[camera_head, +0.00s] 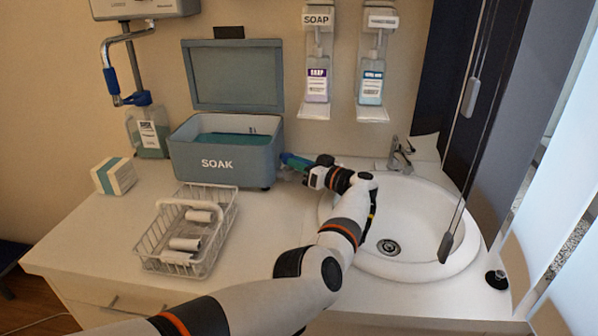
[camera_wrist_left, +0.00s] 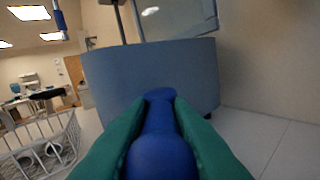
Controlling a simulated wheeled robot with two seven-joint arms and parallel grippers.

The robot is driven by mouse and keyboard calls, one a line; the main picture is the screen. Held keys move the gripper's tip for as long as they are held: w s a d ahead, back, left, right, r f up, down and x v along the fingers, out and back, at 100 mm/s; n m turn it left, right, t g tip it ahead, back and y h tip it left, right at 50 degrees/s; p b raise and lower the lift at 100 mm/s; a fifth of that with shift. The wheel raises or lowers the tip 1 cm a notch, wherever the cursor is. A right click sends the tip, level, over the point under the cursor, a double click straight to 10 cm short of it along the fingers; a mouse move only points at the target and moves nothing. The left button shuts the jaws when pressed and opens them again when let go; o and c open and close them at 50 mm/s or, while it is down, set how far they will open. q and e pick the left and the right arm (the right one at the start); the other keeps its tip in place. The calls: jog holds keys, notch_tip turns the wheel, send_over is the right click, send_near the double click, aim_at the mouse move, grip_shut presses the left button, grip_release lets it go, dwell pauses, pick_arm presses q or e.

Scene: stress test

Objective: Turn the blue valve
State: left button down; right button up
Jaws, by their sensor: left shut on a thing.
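The blue valve (camera_wrist_left: 161,140) shows as a blue handle with a rounded near end in the left wrist view, pointing toward the side of the blue-grey SOAK box (camera_head: 222,160). My left gripper (camera_wrist_left: 161,102) has green fingers, one on each side of the handle, and is shut on it. In the head view my left gripper (camera_head: 292,161) is at the right side of the box, low above the counter. There the fingers and my wrist hide most of the valve. The box lid (camera_head: 235,75) stands open, and teal liquid shows inside. My right gripper is not in view.
A white wire basket (camera_head: 150,248) with white rolls stands in front of the box. A small carton (camera_head: 114,176) is to the left. A sink (camera_head: 430,217) with a tap (camera_head: 401,153) is right of my gripper. Two soap dispensers hang above. The front left counter is clear.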

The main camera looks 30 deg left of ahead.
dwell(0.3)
pick_arm(q)
jog(key=c, duration=1.6)
grip_release()
jog(key=shift+d, duration=0.1)
jog(key=shift+d, duration=0.3)
jog(key=d, duration=0.1)
jog(key=d+p, duration=0.1)
jog(key=d, duration=0.2)
jog(key=shift+s+d, duration=0.3)
jog(key=shift+s, duration=0.05)
jog(key=d, duration=0.4)
jog(key=s+d, duration=0.1)
jog(key=d, duration=0.1)
jog(key=shift+d, duration=0.3)
